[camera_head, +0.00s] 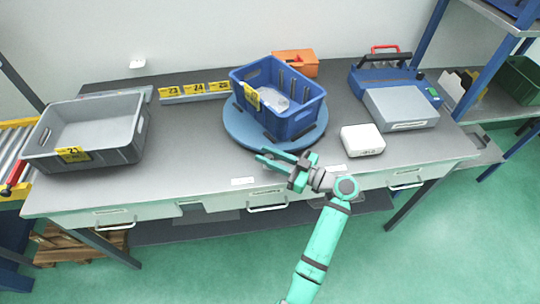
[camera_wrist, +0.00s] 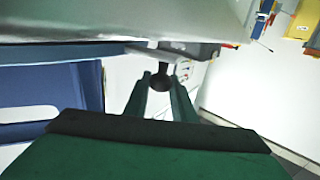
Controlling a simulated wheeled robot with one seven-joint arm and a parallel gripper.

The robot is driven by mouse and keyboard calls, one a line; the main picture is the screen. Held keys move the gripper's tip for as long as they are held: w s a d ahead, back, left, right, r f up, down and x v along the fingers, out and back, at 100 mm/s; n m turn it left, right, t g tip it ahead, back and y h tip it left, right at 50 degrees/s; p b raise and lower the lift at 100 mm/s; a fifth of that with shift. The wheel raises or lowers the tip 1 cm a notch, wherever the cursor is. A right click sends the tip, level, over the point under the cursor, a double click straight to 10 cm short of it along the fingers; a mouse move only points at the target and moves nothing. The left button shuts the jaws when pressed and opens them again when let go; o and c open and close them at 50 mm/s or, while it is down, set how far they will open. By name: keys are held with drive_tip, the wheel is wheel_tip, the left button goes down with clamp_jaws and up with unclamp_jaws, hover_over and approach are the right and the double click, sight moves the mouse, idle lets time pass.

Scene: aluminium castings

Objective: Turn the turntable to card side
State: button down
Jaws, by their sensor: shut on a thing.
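The round blue turntable (camera_head: 312,143) lies on the grey workbench and bears a blue crate (camera_head: 290,126). A yellow card (camera_head: 252,99) is on the crate's left end, facing left and toward the front. A clear or whitish item (camera_head: 275,97) lies inside the crate. My gripper (camera_head: 262,156) is at the turntable's front edge, low over the bench. In the wrist view its green fingers (camera_wrist: 160,93) close around a small dark round knob (camera_wrist: 160,80). The knob is hidden in the head view, and its join to the turntable cannot be seen clearly.
A grey crate (camera_head: 136,139) with a yellow card stands at the left. A strip with yellow labels (camera_head: 196,92) and an orange box (camera_head: 296,64) are behind. A white box (camera_head: 362,140) stands close to the turntable's right; a grey-topped device (camera_head: 402,108) is beyond it.

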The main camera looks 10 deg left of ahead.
idle(0.3)
drive_tip(key=c, duration=1.5)
unclamp_jaws()
drive_tip(key=v, duration=1.1)
